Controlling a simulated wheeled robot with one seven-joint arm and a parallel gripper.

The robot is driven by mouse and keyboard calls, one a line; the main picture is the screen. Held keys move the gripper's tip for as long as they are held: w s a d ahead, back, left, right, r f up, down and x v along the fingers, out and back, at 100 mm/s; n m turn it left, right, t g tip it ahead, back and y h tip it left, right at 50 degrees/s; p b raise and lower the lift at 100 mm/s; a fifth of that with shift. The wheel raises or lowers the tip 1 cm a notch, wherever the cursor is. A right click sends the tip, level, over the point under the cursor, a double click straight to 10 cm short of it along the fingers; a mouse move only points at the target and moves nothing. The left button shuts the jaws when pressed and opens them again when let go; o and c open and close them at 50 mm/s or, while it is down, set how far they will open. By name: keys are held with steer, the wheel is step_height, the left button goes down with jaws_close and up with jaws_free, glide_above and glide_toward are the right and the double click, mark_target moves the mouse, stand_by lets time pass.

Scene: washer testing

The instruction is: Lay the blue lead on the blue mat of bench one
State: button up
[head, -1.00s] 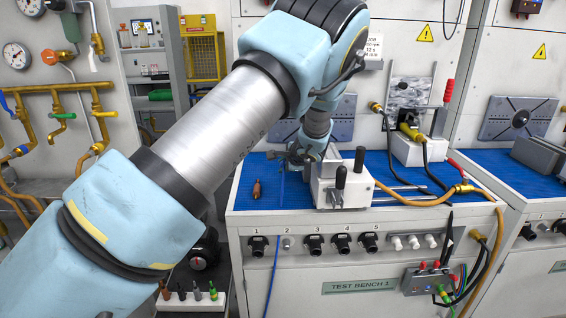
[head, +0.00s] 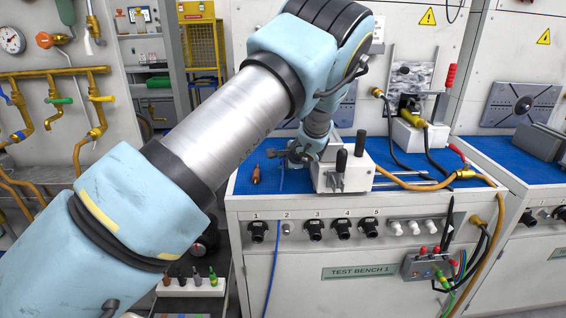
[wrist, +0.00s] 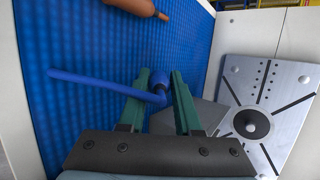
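The blue lead (wrist: 105,85) runs leftward from my gripper across the blue mat in the wrist view and crosses in front of one finger. In the head view, my gripper (head: 299,155) is low over the blue mat (head: 244,180) of bench one, beside the grey clamp block. The lead (head: 281,180) shows there as a thin blue line and hangs down the bench front. Contact between the lead's end and the mat is hard to tell.
The grey clamp block (head: 345,172) with black handles stands close on the right. A slotted metal plate (wrist: 262,112) stands near the fingers in the wrist view.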

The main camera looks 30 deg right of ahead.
steer(key=o, duration=0.4)
steer(key=shift+o, duration=0.2)
steer(key=b+v, duration=0.3)
steer(key=v, duration=0.7)
steer(key=shift+s+r, duration=0.25)
steer(key=shift+s, duration=0.05)
